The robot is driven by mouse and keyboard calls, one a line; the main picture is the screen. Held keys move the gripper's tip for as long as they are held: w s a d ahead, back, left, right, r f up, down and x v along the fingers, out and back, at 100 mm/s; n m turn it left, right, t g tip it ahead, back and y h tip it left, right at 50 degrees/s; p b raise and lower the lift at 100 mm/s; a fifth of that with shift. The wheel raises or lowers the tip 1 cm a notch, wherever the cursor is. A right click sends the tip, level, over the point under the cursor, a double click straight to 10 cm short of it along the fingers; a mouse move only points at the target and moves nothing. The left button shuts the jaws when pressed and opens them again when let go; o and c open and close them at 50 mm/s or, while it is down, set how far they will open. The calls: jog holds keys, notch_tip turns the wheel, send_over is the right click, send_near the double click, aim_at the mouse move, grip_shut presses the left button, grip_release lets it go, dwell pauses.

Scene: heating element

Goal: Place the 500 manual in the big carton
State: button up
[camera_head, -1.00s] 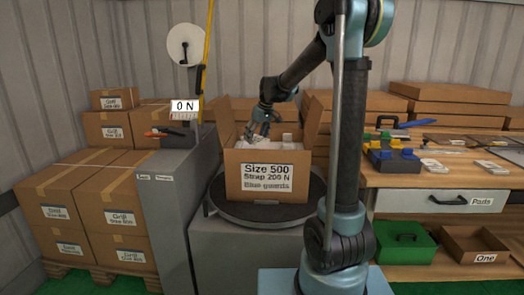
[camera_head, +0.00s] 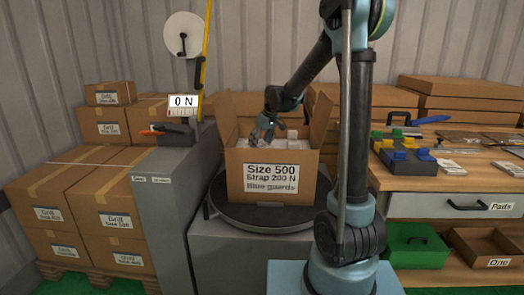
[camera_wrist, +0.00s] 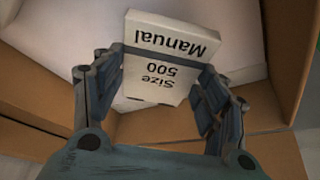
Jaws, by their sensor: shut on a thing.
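The big carton (camera_head: 230,184) stands open on a dark round turntable, its front label reading "Size 500, Strap 200 N, Blue guards". My gripper (camera_head: 264,136) reaches down into the carton's open top. In the wrist view my gripper (camera_wrist: 158,92) is shut on a white manual (camera_wrist: 165,62) marked "Manual Size 500", which shows upside down between the fingers. The manual is over a pale surface inside the carton, with brown carton walls around it. I cannot tell whether the manual touches that surface. In the head view the manual is mostly hidden by the gripper.
A grey cabinet with a strap reel (camera_head: 196,36) and a "0 N" display (camera_head: 184,102) stands left of the carton. Stacked cartons (camera_head: 70,196) fill the far left. A workbench (camera_head: 458,184) with blue and yellow parts, a green box (camera_head: 415,246) and flat boxes is at right.

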aim_at(262, 145)
jog(key=shift+f, duration=1.8)
jog(key=o, duration=1.1)
